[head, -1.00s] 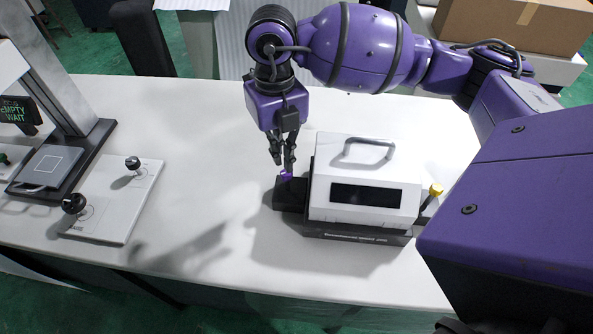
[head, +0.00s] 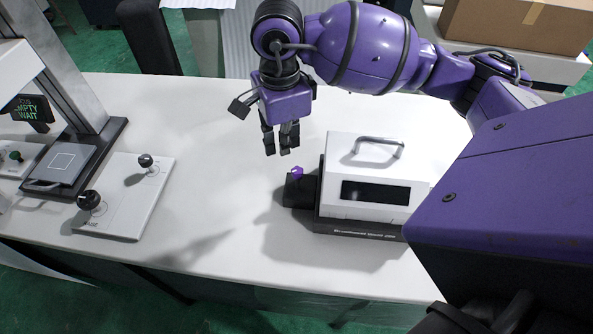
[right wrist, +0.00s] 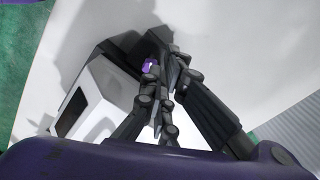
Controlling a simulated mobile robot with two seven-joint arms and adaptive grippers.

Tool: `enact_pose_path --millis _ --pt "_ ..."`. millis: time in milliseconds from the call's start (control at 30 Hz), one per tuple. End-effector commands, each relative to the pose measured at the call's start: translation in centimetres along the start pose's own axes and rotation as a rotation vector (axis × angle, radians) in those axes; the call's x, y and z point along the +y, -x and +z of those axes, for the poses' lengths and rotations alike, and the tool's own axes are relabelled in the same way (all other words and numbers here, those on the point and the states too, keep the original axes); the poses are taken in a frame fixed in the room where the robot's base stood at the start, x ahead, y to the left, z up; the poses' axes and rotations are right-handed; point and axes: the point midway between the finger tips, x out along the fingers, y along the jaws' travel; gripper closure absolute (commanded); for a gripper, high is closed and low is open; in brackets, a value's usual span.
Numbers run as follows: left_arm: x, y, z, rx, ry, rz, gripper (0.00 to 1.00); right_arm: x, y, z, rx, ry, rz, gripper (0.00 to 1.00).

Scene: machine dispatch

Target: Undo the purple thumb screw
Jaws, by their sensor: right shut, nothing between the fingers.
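The purple thumb screw (head: 297,172) stands on the dark block at the left end of the white machine (head: 375,190). My right gripper (head: 282,152) is shut and empty, above the table and a little up and left of the screw, apart from it. In the right wrist view the screw (right wrist: 150,64) shows partly behind the closed fingers (right wrist: 163,75), beside the white machine (right wrist: 98,90). My left gripper is not in view.
A white plate (head: 120,205) with two black knobs lies left on the table. Behind it stands a press-like station with a small screen (head: 28,110) reading EMPTY WAIT. The table between plate and machine is clear. A cardboard box (head: 515,22) stands at the back right.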

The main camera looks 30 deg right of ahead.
Motion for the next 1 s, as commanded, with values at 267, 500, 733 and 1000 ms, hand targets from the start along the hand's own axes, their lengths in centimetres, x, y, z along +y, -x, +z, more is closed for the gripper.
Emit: enact_pose_path --millis 267,500,733,1000 --pt "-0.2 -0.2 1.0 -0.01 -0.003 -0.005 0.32 0.1 -2.4 0.0 0.001 0.004 0.006 1.0" --pt "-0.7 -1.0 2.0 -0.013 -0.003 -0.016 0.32 0.1 -5.6 0.0 0.001 0.003 0.007 1.0" --pt "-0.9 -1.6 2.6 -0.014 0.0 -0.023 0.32 0.1 -7.2 0.0 0.001 0.002 0.005 1.0" --pt "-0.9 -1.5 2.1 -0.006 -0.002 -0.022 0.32 0.3 -7.4 0.0 0.001 0.003 0.012 1.0"
